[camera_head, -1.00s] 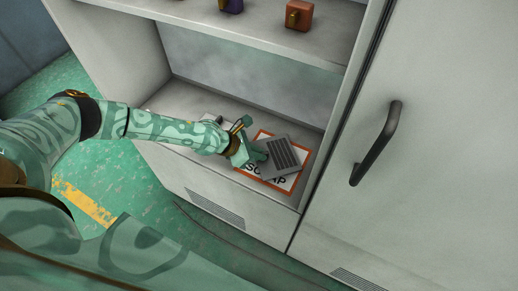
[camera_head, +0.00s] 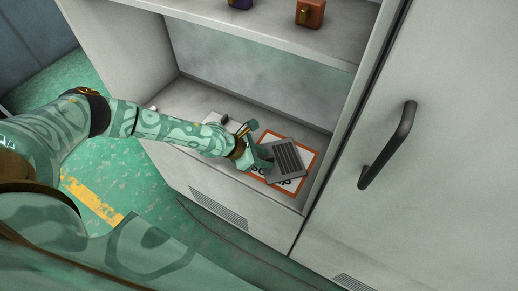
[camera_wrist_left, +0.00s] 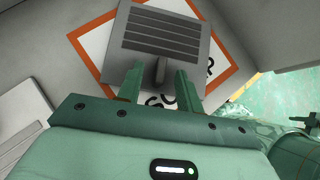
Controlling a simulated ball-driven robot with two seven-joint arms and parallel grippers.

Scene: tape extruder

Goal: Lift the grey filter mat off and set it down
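The grey filter mat (camera_head: 286,159), a flat dark-grey plate with slots, lies over the orange-bordered white SCRAP sign (camera_head: 314,152) in the low bay of the cabinet. In the left wrist view the mat (camera_wrist_left: 165,35) has a small tab (camera_wrist_left: 161,72) at its near edge. My left gripper (camera_head: 262,145) is at the mat's left edge. In the wrist view its fingers (camera_wrist_left: 160,84) are apart on either side of the tab, with gaps showing. The mat covers much of the sign and part of its lettering. My right gripper is not in view.
A shelf above (camera_head: 270,22) holds an orange-brown block (camera_head: 310,13) and a purple one (camera_head: 240,3). A cabinet door with a dark handle (camera_head: 388,146) stands at the right. A pale flat thing (camera_wrist_left: 22,122) lies left of the sign.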

